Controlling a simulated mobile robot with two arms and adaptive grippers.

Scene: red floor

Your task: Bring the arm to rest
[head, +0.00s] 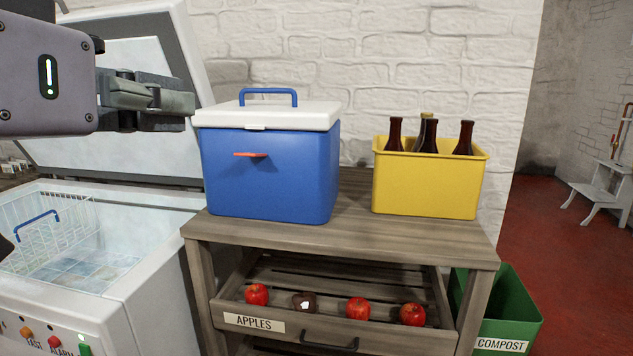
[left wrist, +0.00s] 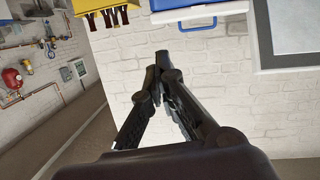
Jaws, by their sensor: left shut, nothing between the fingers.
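My left gripper (head: 160,103) comes in from the left at the upper left of the head view. It is shut with nothing between its fingers. It is up in front of the open freezer lid, just left of the blue cooler's white lid in the picture. In the left wrist view the gripper's fingertips (left wrist: 163,60) meet, with the white brick wall behind them. My right gripper is not seen in either view.
A blue cooler (head: 265,175) and a yellow crate (head: 425,187) of brown bottles stand on a wooden table (head: 350,222). Its open drawer (head: 300,328) holds apples, one dark. An open chest freezer (head: 150,275) is left; a green compost bin (head: 512,305) is right.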

